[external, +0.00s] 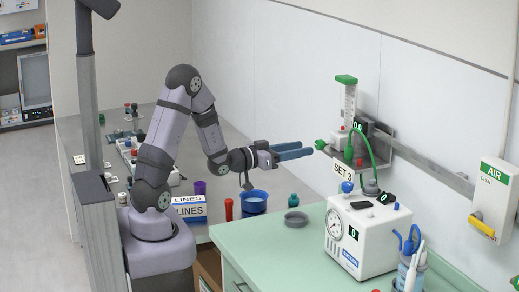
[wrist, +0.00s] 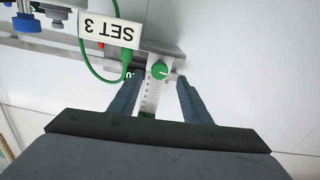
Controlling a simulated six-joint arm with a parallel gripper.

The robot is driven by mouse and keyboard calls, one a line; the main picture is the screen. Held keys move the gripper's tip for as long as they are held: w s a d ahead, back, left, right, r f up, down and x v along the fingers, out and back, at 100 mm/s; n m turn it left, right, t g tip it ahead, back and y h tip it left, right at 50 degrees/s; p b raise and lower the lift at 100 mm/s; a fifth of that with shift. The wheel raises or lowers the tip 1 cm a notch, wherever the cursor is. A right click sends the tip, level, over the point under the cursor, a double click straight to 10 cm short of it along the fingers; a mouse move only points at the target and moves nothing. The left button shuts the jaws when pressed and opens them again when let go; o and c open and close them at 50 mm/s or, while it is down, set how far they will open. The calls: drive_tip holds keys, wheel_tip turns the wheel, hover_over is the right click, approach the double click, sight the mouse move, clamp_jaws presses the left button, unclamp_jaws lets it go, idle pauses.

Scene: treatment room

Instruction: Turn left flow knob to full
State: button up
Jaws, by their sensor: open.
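A green flow knob (external: 320,144) sticks out from the wall-mounted flowmeter (external: 349,105), which has a clear scaled tube and a green top. My gripper (external: 309,148) is open, with its blue fingers pointing at the knob from the left, close to it. In the wrist view the green knob (wrist: 159,70) shows a pale mark on its face and lies between the tips of my open gripper (wrist: 161,76). I cannot tell whether the fingers touch it. A SET 3 label (external: 344,177) hangs below the flowmeter; the label also appears upside down in the wrist view (wrist: 108,29).
A metal wall rail (external: 430,170) runs right from the flowmeter, and a green hose (external: 383,150) loops beside it. A white suction unit (external: 366,235) with a gauge stands on the green counter (external: 270,240). A blue tub (external: 254,202) and red bottle (external: 229,209) stand below my gripper.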

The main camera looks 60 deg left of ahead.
drive_tip(key=n, duration=0.2)
drive_tip(key=n+p, duration=0.1)
drive_tip(key=n, duration=0.5)
drive_tip(key=shift+s+r, duration=0.25)
drive_tip(key=shift+r, duration=0.15)
drive_tip(key=m, duration=0.3)
drive_tip(key=m+b, duration=0.1)
drive_tip(key=m, duration=0.2)
drive_tip(key=w+m+b, duration=0.1)
drive_tip(key=m, duration=0.3)
drive_tip(key=shift+f, duration=0.15)
drive_tip(key=shift+w, duration=0.1)
